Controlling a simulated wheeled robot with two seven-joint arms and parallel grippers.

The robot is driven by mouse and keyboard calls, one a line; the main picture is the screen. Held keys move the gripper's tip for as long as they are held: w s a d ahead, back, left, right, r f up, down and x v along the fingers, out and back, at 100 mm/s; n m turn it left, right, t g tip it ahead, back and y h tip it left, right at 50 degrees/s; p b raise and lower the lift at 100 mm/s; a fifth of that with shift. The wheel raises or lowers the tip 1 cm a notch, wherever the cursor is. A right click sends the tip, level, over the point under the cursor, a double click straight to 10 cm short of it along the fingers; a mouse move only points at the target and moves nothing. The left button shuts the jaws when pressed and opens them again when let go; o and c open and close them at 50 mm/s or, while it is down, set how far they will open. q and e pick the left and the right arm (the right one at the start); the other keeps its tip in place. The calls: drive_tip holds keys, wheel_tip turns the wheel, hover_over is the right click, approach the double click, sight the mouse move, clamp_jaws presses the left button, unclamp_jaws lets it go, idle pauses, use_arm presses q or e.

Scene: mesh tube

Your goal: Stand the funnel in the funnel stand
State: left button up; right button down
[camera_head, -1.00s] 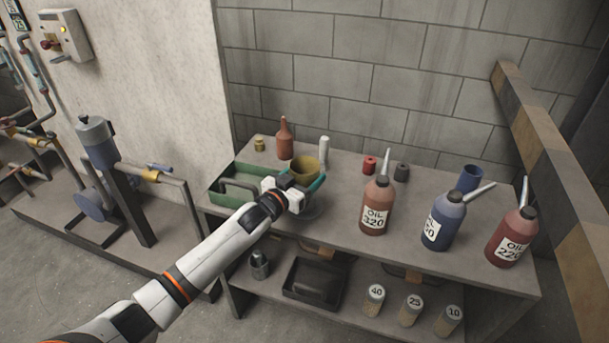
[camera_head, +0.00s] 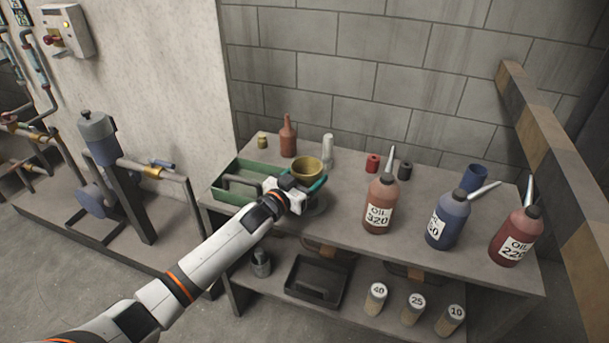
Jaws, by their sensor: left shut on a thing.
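The funnel (camera_head: 307,167), an olive-yellow cup shape with a wide round mouth, is upright above the shelf top. My left gripper (camera_head: 291,184) is shut on its near left side. The funnel stand shows as a teal ring part (camera_head: 318,186) just below and right of the funnel, with a dark round base (camera_head: 316,207) on the shelf. The funnel's lower part is hidden by my gripper, so I cannot tell whether its spout is inside the ring. My right gripper is not in view.
A green tray (camera_head: 228,196) lies close left of my gripper. A brown bottle (camera_head: 288,138) and a pale cylinder (camera_head: 328,147) stand behind. The oil 320 bottle (camera_head: 379,207) is to the right, with blue and red oil bottles beyond.

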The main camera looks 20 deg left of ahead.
use_arm(q)
drive_tip(key=shift+a+f+b, duration=0.15)
drive_tip(key=shift+f+b, duration=0.3)
drive_tip(key=shift+f, duration=0.65)
idle(0.8)
drive_tip(key=o, duration=1.1)
drive_tip(key=shift+s, duration=0.15)
